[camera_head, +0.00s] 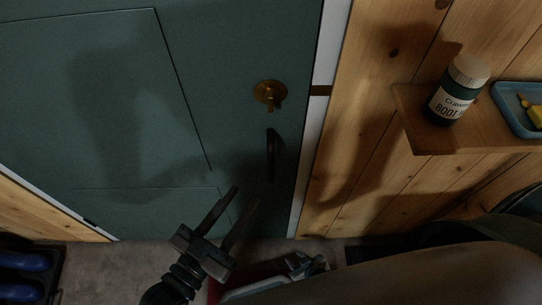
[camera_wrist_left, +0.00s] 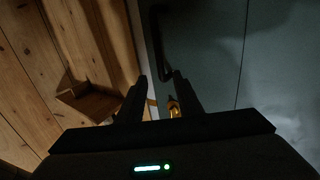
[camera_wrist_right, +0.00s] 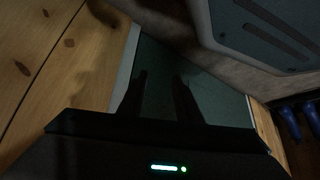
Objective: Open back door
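The green door (camera_head: 215,60) fills the left and middle of the head view and looks shut in its white frame. It has a round brass fitting (camera_head: 269,95) and, below it, a dark vertical handle (camera_head: 272,155). The handle (camera_wrist_left: 161,45) also shows in the left wrist view, with the brass fitting (camera_wrist_left: 173,107) near the fingers. My left gripper (camera_head: 245,195) is open and empty, below and left of the handle, apart from it. My right gripper (camera_wrist_right: 159,82) is open and empty in its wrist view, with the door beyond; I cannot make it out in the head view.
A wooden shelf (camera_head: 425,138) on the plank wall right of the door holds a dark bottle (camera_head: 457,92) and a blue tray (camera_head: 507,112). Blue boots (camera_head: 22,262) stand at lower left. A red container (camera_head: 215,290) with metal items sits on the floor below the door.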

